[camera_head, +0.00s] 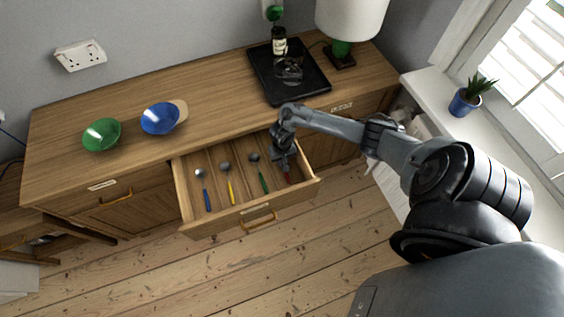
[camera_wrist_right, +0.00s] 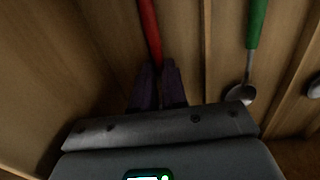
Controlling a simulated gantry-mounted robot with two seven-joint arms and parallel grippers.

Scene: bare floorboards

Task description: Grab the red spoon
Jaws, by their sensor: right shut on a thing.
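The red spoon (camera_head: 288,177) lies at the right end of the open drawer (camera_head: 247,217); only part of its red handle shows beside my gripper. In the right wrist view the red handle (camera_wrist_right: 150,30) runs down between the dark fingertips. My right gripper (camera_head: 284,162) reaches down into the drawer, and its fingers (camera_wrist_right: 158,85) are shut on the handle. The spoon's bowl is hidden behind the gripper. My left gripper is not in view.
The drawer also holds a green spoon (camera_head: 263,178), a yellow spoon (camera_head: 230,186) and a blue spoon (camera_head: 206,195). The cabinet top bears a green bowl (camera_head: 102,134), a blue bowl (camera_head: 160,119), a black tray (camera_head: 262,72) and a lamp (camera_head: 350,18). A potted plant (camera_head: 467,101) stands on the windowsill.

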